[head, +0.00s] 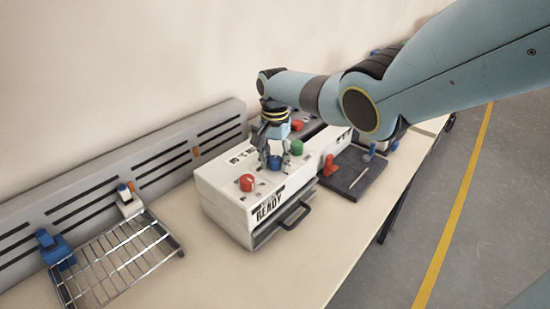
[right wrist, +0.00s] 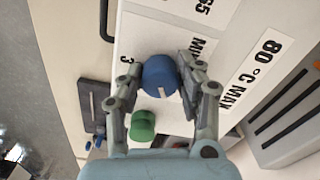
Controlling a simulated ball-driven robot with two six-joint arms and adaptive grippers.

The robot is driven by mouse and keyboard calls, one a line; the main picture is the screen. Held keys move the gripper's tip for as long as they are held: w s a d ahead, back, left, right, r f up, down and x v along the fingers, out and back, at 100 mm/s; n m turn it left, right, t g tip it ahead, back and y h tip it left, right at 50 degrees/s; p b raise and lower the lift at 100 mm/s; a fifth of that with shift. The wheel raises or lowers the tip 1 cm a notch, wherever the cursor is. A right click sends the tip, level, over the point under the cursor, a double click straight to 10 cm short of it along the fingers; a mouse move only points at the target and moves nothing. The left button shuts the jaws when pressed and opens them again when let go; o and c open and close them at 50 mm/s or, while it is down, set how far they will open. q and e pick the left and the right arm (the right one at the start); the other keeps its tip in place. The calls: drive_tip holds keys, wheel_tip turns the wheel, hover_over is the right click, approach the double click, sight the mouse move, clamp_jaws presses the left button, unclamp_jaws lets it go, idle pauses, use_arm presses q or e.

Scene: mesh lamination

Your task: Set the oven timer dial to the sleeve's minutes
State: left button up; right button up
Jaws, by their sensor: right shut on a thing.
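The oven (head: 222,205) is a white box on the bench with a dark-handled drawer in its front and "READY" printed near its front left corner. On its top are a red knob (head: 247,182), a blue dial (head: 275,163) and a green knob (head: 297,147). My right gripper (right wrist: 160,80) points down with its fingers on both sides of the blue dial, which shows in the wrist view (right wrist: 158,74) with a white pointer mark. Labels beside it include a "3", a partly hidden "MI…", "65" and "80°C MAX". I cannot identify the sleeve. My left gripper is not in view.
A wire rack (head: 118,258) lies left of the oven, with blue and white clips by it. A dark board (head: 350,172) with a red handled tool lies to the right. A slotted grey rail (head: 120,165) runs along the wall. The bench front is clear.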

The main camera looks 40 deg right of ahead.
sight(275, 158)
drive_tip(key=shift+r, duration=0.1)
idle(0.4)
drive_tip(key=o, duration=1.1)
drive_tip(key=shift+o, duration=0.2)
wheel_tip(275, 158, up, 12)
